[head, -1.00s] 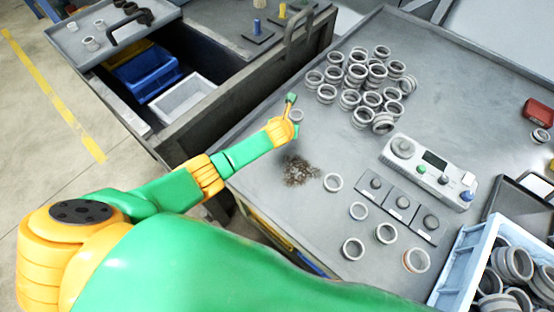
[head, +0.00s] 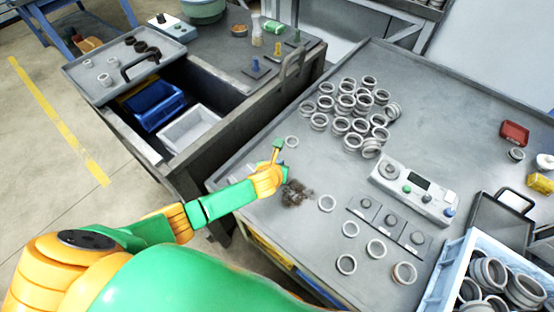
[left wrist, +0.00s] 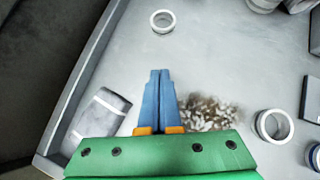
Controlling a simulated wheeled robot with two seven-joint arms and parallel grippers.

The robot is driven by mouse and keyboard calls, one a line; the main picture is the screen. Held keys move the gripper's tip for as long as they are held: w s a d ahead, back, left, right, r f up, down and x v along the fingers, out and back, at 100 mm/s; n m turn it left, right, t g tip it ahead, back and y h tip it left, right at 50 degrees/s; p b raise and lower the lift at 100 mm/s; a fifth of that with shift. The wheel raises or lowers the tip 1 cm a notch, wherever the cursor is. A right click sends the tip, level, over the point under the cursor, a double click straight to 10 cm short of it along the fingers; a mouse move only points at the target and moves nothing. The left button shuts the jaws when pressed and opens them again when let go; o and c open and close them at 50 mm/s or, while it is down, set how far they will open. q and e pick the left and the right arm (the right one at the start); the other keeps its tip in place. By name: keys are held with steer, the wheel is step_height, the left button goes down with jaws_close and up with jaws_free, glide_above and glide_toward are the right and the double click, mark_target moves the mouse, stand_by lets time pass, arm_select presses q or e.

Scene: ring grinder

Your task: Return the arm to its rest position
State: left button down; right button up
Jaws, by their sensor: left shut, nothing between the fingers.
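My left arm reaches in from the left in the head view, and its gripper (head: 278,146) is over the near left part of the grey table (head: 465,110). In the left wrist view its blue fingers (left wrist: 160,90) are together with nothing between them. A single grey ring (head: 291,141) lies just beyond the fingertips; it also shows in the left wrist view (left wrist: 162,21). A pile of brown grit (head: 296,193) lies to the right of the gripper. The gripper looks apart from both. My right gripper is not in view.
A heap of grey rings (head: 350,115) lies beyond the gripper. A control box (head: 415,190) and several loose rings are to the right. A blue crate of rings (head: 452,268) stands at the near right. A grey banded piece (left wrist: 100,115) lies left of the fingers.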

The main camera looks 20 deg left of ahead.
arm_select(q)
steer(key=s+a+r+n+g, duration=0.1)
steer(key=s+r+n+g, duration=0.2)
steer(key=s+n, duration=1.1)
steer(key=s+a+r+n+g, duration=0.15)
steer(key=s+r+n, duration=0.25)
steer(key=s+n, duration=1)
step_height(320, 180, down, 17)
steer(key=w+n+g, duration=0.1)
steer(key=n+g, duration=0.1)
steer(key=n, duration=0.3)
steer(key=s+a+f+g, duration=0.1)
steer(key=s+a+f, duration=0.1)
steer(key=s+f, duration=0.8)
steer(key=shift+s+h+p, duration=0.3)
steer(key=shift+s+p, duration=0.05)
steer(key=shift+s, duration=0.7)
